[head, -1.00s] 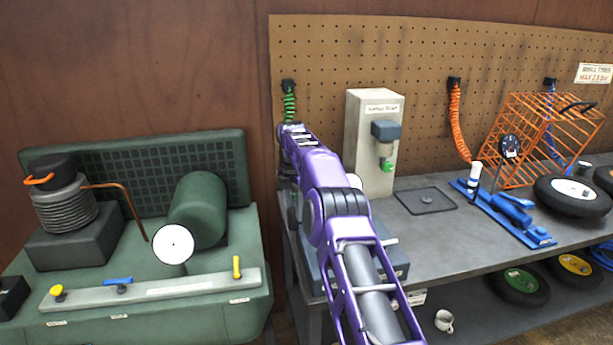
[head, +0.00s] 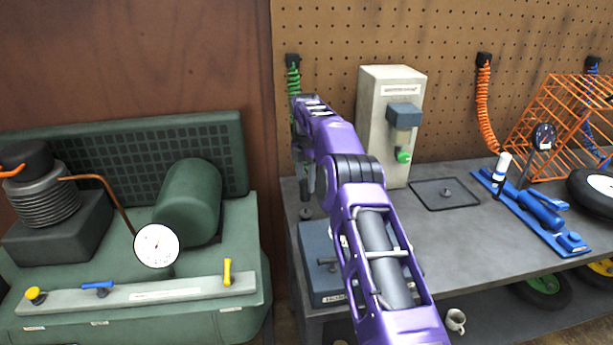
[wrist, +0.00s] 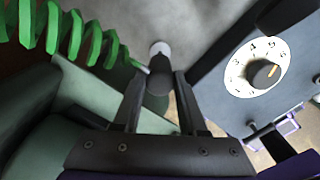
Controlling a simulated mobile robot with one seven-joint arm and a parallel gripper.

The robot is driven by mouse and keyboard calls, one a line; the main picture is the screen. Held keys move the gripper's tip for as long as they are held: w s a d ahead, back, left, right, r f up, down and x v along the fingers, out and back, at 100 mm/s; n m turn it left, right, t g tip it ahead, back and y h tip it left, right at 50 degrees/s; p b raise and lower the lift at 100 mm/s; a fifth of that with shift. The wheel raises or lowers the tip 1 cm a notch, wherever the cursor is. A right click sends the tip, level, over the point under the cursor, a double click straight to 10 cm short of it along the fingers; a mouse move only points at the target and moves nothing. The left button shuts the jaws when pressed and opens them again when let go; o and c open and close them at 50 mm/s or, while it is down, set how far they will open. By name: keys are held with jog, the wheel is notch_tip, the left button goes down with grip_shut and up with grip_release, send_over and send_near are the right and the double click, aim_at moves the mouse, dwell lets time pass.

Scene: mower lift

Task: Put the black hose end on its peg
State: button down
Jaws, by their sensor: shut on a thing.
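The black hose end (wrist: 159,80) is between the two fingers of my gripper (wrist: 158,88) in the wrist view, with a pale tip beyond it. My gripper is shut on it. The green coiled hose (wrist: 72,35) runs to it from the upper left. In the head view the green hose (head: 293,82) hangs from a dark holder on the pegboard, and my purple arm covers its lower part. My gripper is mostly hidden there, above the left end of the bench. I cannot tell which part is the hose end's peg.
A blue-grey box (head: 322,245) stands on the bench under my arm; a white numbered dial (wrist: 257,67) shows in the wrist view. A beige unit (head: 372,135) and a dark square tray (head: 460,203) are to the right. The green compressor (head: 190,205) stands left, across a gap.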

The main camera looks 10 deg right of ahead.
aim_at(306, 195)
jog(key=shift+f, duration=2.15)
jog(key=shift+d+f, duration=0.1)
jog(key=shift+f, duration=0.5)
jog(key=c, duration=0.7)
grip_release()
jog(key=shift+c, duration=0.2)
